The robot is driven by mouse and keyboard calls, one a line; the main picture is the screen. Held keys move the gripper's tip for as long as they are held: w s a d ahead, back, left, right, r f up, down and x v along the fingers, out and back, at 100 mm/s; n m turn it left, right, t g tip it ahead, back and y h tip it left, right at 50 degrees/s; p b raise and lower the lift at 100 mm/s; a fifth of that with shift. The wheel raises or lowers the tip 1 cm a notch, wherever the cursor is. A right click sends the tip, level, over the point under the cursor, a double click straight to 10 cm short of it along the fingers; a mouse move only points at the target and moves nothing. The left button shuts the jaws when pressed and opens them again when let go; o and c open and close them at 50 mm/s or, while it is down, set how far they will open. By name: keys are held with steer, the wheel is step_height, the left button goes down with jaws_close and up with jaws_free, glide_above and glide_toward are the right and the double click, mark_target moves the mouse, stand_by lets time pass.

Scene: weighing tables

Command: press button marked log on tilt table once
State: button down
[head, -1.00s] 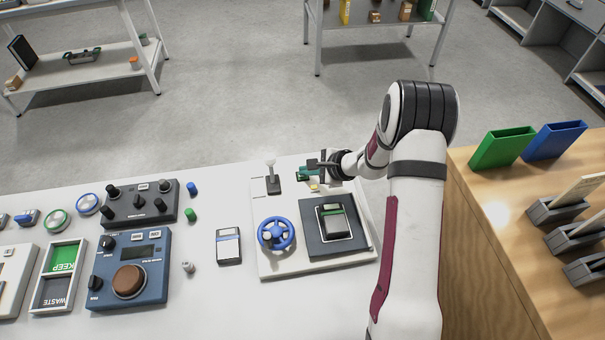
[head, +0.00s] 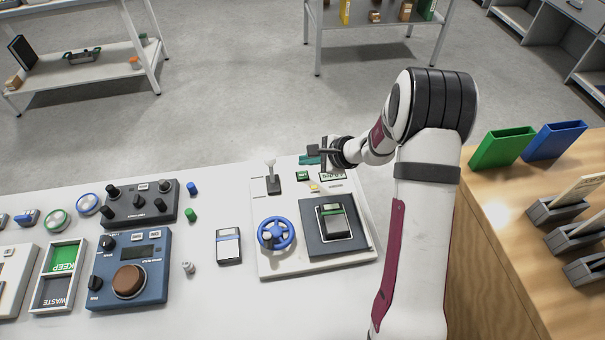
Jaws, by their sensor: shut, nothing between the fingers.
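The tilt table is most likely the white panel (head: 290,264) with a blue handwheel (head: 276,233), a lever (head: 272,178) and a dark square platform (head: 314,242). Near its back edge are a small green button (head: 302,175) and a small yellow piece (head: 313,188). Their markings are too small to read, so I cannot tell which is the log button. My gripper (head: 311,156) is shut and empty above the panel's back edge, just behind the green button in the picture. It appears apart from the button. A small display (head: 333,176) shows beneath my wrist.
A black and green block sits on the platform. A wooden table (head: 490,220) with holders stands at the right.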

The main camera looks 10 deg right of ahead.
steer(key=shift+r, duration=1.15)
steer(key=s+a+r+n+g+y, duration=0.1)
steer(key=s+a+r+n+g, duration=0.2)
steer(key=s+a+r+n, duration=0.5)
steer(key=s+d+r+n+g+h, duration=0.2)
steer(key=s, duration=1.2)
steer(key=s+d+r+n+g+h, duration=0.2)
steer(key=s+n+h, duration=0.1)
steer(key=s, duration=1.1)
steer(key=shift+s+r, duration=0.35)
